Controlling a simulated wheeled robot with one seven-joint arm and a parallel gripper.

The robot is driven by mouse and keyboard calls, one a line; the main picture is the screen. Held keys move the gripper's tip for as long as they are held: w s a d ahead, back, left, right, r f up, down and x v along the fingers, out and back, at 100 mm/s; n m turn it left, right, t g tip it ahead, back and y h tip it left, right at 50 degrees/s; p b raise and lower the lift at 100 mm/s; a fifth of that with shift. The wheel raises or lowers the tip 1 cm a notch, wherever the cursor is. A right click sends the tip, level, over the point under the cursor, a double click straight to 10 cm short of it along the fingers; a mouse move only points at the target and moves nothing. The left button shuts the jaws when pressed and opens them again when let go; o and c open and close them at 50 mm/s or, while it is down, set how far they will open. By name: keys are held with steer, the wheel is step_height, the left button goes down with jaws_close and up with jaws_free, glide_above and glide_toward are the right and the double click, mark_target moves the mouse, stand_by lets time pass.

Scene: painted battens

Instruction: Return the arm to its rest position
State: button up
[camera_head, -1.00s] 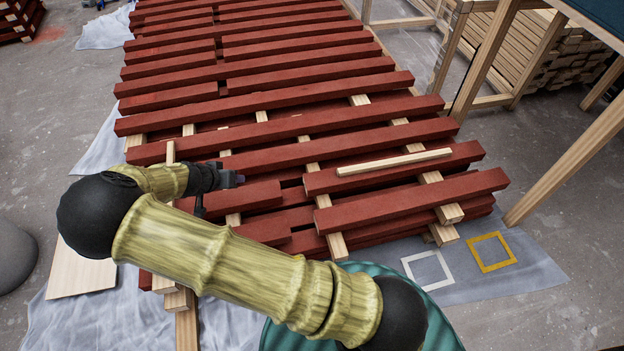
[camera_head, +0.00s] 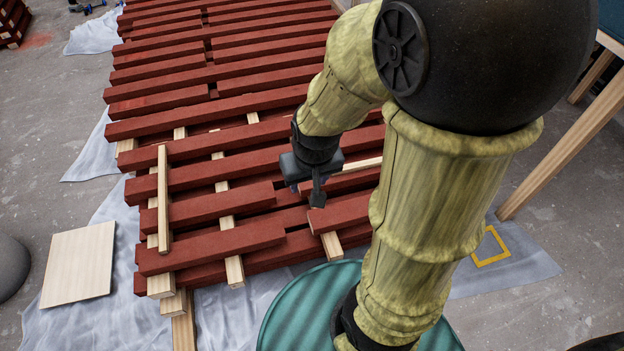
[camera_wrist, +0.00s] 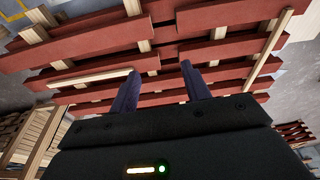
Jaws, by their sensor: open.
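My gripper (camera_head: 312,192) hangs over the front part of the stack of red battens (camera_head: 215,205), right of its middle in the head view. In the wrist view the two dark fingers (camera_wrist: 159,72) stand well apart with nothing between them. My arm rises large on the right of the head view and bends down to the gripper. One loose pale stick (camera_head: 163,200) lies across the red battens at left and also shows in the wrist view (camera_wrist: 268,48). Another pale stick (camera_head: 361,164) lies right of the gripper, partly hidden by my arm; the wrist view shows it longer (camera_wrist: 92,78).
A pale square board (camera_head: 78,265) lies on the grey sheet at front left. A green ribbed round surface (camera_head: 295,310) is at the front, below the arm. A yellow square outline (camera_head: 491,246) is on the sheet at right. A wooden table leg (camera_head: 565,150) stands at right.

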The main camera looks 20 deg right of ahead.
steer(key=shift+s+d+r, duration=0.2)
steer(key=shift+s, duration=0.35)
steer(key=shift+r, duration=0.1)
steer(key=w+p+v, duration=0.3)
steer(key=p+v, duration=1.2)
steer(key=p, duration=0.1)
steer(key=w+r+p+v, duration=0.1)
steer(key=w+p+v, duration=0.3)
steer(key=p+v, duration=1.2)
steer(key=w+r+p+v, duration=0.1)
steer(key=w+p+v, duration=0.2)
steer(key=p+v, duration=1.3)
steer(key=shift+w+r, duration=0.25)
steer(key=shift+w, duration=0.1)
steer(key=shift+c, duration=1.2)
